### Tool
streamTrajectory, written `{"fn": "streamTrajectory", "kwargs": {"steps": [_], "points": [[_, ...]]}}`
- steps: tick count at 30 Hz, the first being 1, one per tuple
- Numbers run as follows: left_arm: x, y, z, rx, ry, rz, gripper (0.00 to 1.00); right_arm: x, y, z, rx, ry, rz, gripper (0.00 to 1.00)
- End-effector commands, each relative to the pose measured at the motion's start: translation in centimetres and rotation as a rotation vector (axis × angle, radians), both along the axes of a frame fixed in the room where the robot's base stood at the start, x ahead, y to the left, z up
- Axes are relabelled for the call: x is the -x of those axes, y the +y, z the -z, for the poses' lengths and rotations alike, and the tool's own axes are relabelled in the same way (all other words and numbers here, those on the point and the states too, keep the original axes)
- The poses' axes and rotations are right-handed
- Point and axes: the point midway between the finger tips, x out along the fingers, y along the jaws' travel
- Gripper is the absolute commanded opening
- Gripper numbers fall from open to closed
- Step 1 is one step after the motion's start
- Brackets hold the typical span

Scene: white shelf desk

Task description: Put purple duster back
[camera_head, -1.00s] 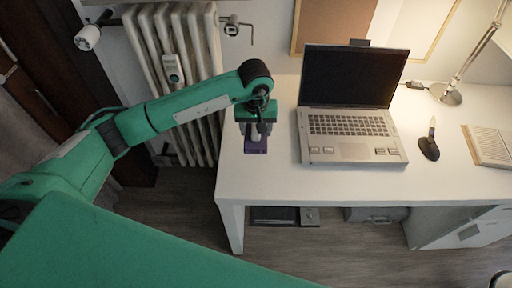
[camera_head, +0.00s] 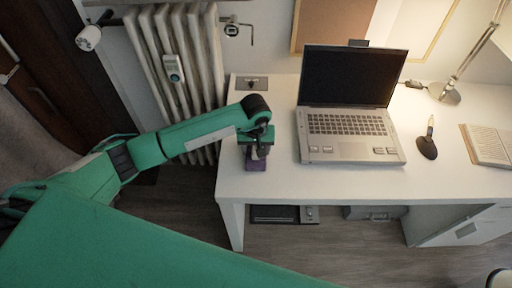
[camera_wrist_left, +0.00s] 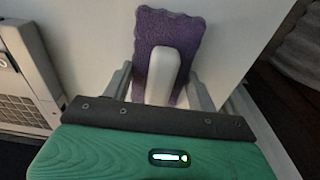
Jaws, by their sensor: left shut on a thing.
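The purple duster (camera_head: 255,166) is at the left part of the white desk (camera_head: 285,185), left of the laptop. In the left wrist view its fuzzy purple pad (camera_wrist_left: 148,30) and pale handle (camera_wrist_left: 163,72) show over the white surface. My left gripper (camera_head: 258,151) is above the duster, with its two fingers on either side of the handle, shut on it. I cannot tell whether the pad touches the desk. My right gripper is not in view.
A small grey tray-like plate (camera_head: 250,83) lies at the desk's back left corner. An open laptop (camera_head: 350,125) stands to the right, close to my gripper. A radiator (camera_head: 185,60) is behind left. The desk's front left strip is clear.

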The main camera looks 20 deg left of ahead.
Motion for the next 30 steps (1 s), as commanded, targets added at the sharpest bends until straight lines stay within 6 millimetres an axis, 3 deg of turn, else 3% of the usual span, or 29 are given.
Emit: {"fn": "streamTrajectory", "kwargs": {"steps": [1,2,4,5,17,23,30], "points": [[0.0,0.0,0.2,0.0,-0.001,0.0,0.32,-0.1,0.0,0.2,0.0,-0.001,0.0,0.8],[0.0,0.0,0.1,0.0,0.0,0.0,0.64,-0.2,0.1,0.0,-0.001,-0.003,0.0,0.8],[0.0,0.0,0.0,0.0,0.0,0.0,0.78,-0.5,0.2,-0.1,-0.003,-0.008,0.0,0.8],[0.0,0.0,0.0,0.0,0.0,0.0,0.8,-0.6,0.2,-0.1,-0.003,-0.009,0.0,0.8],[0.0,0.0,-0.8,0.001,-0.004,0.001,0.8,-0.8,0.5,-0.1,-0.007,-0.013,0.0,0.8],[0.2,0.0,-4.6,-0.001,-0.006,0.002,0.8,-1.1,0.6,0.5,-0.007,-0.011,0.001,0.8],[0.7,-0.1,-9.4,0.0,-0.004,0.001,0.8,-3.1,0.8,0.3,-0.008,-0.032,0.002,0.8]]}}
